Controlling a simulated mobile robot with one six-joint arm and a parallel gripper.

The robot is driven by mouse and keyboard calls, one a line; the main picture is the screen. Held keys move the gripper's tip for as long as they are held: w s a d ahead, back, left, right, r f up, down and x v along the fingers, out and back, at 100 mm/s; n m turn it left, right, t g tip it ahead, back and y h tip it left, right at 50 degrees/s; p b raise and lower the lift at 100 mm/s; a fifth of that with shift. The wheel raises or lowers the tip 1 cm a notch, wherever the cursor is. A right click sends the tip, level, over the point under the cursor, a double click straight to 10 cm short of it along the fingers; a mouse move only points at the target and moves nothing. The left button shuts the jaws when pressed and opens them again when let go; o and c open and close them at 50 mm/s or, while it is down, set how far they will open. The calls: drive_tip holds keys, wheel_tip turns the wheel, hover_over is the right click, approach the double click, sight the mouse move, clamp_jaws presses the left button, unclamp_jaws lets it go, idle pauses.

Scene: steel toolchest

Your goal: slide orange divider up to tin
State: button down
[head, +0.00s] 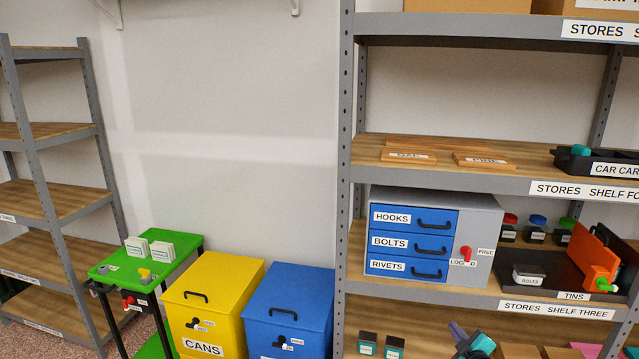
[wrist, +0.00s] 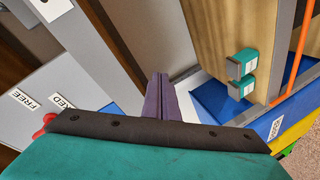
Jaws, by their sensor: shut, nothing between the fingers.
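The orange divider (head: 598,262) stands upright at the right of the dark tray (head: 572,296) labelled TINS on shelf three, with a green knob (head: 607,285) on its front. A pale tin (head: 527,279) labelled BOLTS sits at the tray's left end. A stretch of bare tray lies between tin and divider. My gripper (head: 457,329), with purple fingers, is low in the head view, below and left of the divider, touching neither it nor the tin. In the wrist view the fingers (wrist: 161,80) are shut together and empty. Divider and tin do not show there.
A drawer cabinet (head: 483,215) with a red latch (head: 466,254) stands left of the tray. Jars with coloured lids (head: 537,228) stand behind the tray. A dark panel (head: 625,254) is right of the divider.

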drive_tip(key=s+a+f+m+g+h+b, duration=0.1)
drive_tip(key=s+a+f+m+g, duration=0.15)
drive_tip(key=a+f, duration=0.6)
drive_tip(key=s+a+f+m+g, duration=0.2)
drive_tip(key=s+a+f, duration=0.25)
drive_tip(key=f, duration=0.75)
drive_tip(key=s+a+f+m+g+h, duration=0.1)
drive_tip(key=s+a+f+m+g, duration=0.35)
drive_tip(key=s+f, duration=0.9)
drive_tip(key=s+a+g+y, duration=0.1)
drive_tip(key=s+a+g, duration=0.2)
drive_tip(key=s, duration=0.5)
drive_tip(key=s+a+g, duration=0.3)
drive_tip(key=s+g, duration=0.2)
drive_tip(key=s, duration=0.4)
drive_tip(key=s+a+m+g+y+b, duration=0.1)
drive_tip(key=s+a+g, duration=0.2)
drive_tip(key=s, duration=0.5)
drive_tip(key=shift+s+f+g+y, duration=0.3)
drive_tip(key=shift+f+g, duration=0.1)
drive_tip(key=shift+g, duration=0.2)
